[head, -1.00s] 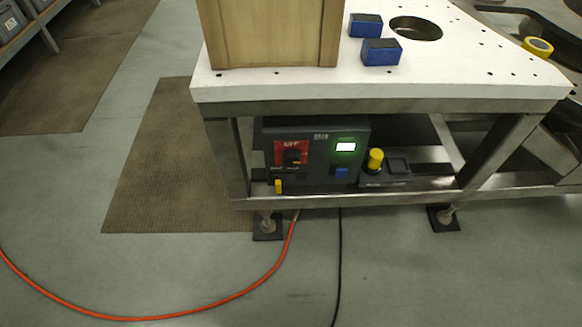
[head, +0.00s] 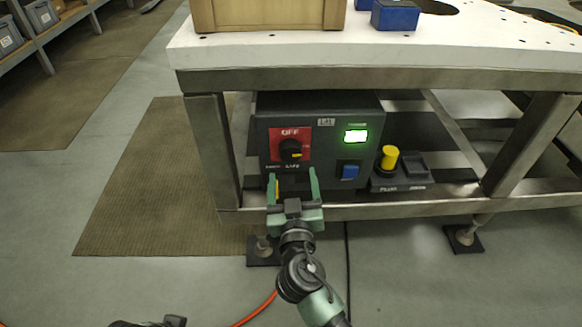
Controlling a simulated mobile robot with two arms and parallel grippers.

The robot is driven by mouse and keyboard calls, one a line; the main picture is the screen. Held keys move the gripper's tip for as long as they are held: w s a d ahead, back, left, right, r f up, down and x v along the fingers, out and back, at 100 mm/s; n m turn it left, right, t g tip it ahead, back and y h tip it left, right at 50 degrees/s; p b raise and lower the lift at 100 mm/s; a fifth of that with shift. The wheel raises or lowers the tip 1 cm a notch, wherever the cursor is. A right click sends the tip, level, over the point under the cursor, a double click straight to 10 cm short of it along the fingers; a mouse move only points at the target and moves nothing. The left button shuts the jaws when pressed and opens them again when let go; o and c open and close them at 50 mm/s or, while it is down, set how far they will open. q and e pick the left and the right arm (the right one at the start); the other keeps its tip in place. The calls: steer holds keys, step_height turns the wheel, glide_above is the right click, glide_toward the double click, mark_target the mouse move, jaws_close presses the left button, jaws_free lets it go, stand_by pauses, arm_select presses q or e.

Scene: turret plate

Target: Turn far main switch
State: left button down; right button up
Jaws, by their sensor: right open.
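The main switch (head: 290,150) is a black rotary knob with a yellow mark on a red plate. The plate reads OFF above the knob, and there is smaller lettering below it. It sits on the front of a dark control box (head: 325,115) under the white table. My right gripper (head: 294,178) is open in front of the box, just below the knob, with its fingers pointing at the panel. Nothing is between the fingers. I cannot tell whether the fingertips touch the box. My left gripper is not clearly visible; only a dark part shows at the bottom edge.
The box carries a lit green display (head: 356,136) and a blue button (head: 350,171). A yellow plug (head: 389,158) stands on a dark holder to the right. The table's metal legs and lower rail (head: 400,208) frame the box. An orange hose (head: 255,312) lies on the floor.

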mark_target(291, 155)
steer(key=w, duration=0.7)
steer(key=shift+w+a, duration=0.15)
steer(key=shift+w, duration=0.2)
steer(key=c, duration=1.4)
